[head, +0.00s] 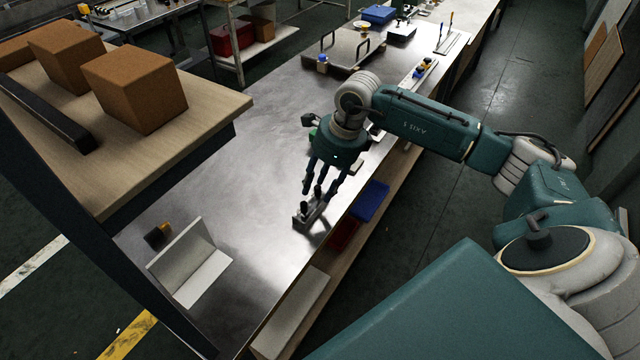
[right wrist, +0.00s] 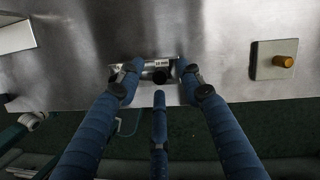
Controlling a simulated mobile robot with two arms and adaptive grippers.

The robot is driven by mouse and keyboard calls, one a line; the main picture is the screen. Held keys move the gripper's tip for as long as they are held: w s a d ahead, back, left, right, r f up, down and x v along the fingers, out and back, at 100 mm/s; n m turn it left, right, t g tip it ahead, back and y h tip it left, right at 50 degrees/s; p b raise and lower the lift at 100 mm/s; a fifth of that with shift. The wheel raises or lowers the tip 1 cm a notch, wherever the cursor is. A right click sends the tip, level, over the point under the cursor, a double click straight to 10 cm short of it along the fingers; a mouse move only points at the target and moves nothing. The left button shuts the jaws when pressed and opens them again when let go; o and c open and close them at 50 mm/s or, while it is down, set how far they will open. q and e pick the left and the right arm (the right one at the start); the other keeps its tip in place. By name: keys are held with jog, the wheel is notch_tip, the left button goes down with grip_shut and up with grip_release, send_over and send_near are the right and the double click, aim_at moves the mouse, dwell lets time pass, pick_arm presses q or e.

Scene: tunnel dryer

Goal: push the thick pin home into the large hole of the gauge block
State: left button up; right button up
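The gauge block (head: 309,217) is a small grey metal block near the front edge of the steel bench. It also shows in the right wrist view (right wrist: 126,79), with a small pale label. A dark round-topped pin (right wrist: 160,77) stands at the block between my fingers; how deep it sits, I cannot tell. My right gripper (head: 320,190) points down over the block. In the right wrist view its blue fingers (right wrist: 157,78) are spread around the pin, with visible gaps. The holes are hidden. My left gripper is not in view.
A plate with an orange knob (right wrist: 285,61) lies to the right in the right wrist view. A pale angle plate (head: 203,278) stands at the bench's near left. Brown boxes (head: 136,88) sit on a raised shelf. A blue bin (head: 370,200) is below the bench edge.

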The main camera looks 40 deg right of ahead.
jog(key=v, duration=1.2)
jog(key=shift+s+f, duration=0.1)
dwell(0.4)
